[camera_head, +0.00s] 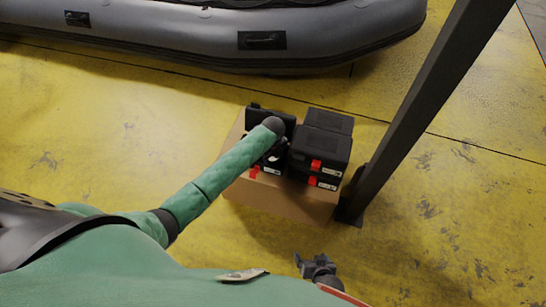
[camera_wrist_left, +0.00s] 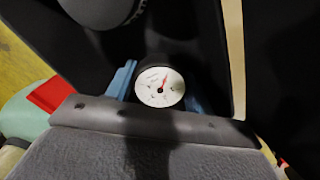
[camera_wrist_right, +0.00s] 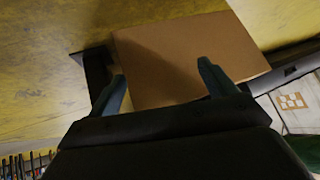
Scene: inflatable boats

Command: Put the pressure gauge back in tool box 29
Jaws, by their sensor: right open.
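The pressure gauge (camera_wrist_left: 160,87), with a round white dial and red needle, sits between the blue fingertips of my left gripper (camera_wrist_left: 162,90), which close on its sides. In the head view, my left gripper (camera_head: 272,150) is over an open black tool box (camera_head: 268,117) with its lid up; the arm hides most of it. In the left wrist view, black box walls surround the gauge; whether it touches the bottom cannot be told. My right gripper (camera_head: 318,266) is open and empty, in front of the cardboard box; its fingers also show in the right wrist view (camera_wrist_right: 165,85).
Closed black tool boxes (camera_head: 322,140) with red latches stand to the right on a cardboard box (camera_head: 285,203); their labels are too small to read. A dark post (camera_head: 420,100) rises just right of it. A grey inflatable boat (camera_head: 200,38) lies behind. Yellow floor at left is clear.

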